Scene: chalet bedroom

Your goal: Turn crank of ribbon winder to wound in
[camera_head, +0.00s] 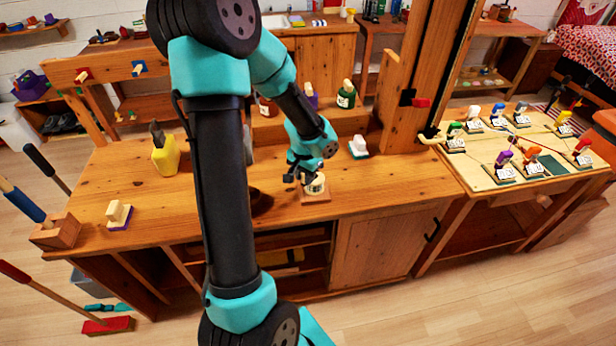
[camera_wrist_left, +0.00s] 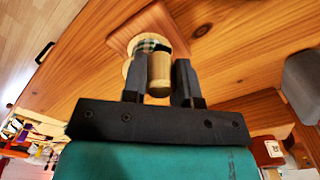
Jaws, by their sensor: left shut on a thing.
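The ribbon winder (camera_head: 316,194) stands on the wooden workbench, with a pale round drum on a square wooden base. In the left wrist view the winder's base (camera_wrist_left: 124,36) is at the top, and a dark checked ribbon shows on the drum. My left gripper (camera_head: 306,172) is at the winder. In the left wrist view it (camera_wrist_left: 160,78) is shut on the crank knob (camera_wrist_left: 159,70), a light wooden cylinder between the two dark fingers. The rest of the crank is largely hidden behind the knob and fingers. My right gripper is not in view.
Bottles, one green (camera_head: 346,96), stand on the raised shelf behind. A wooden post (camera_head: 415,80) rises at the right.

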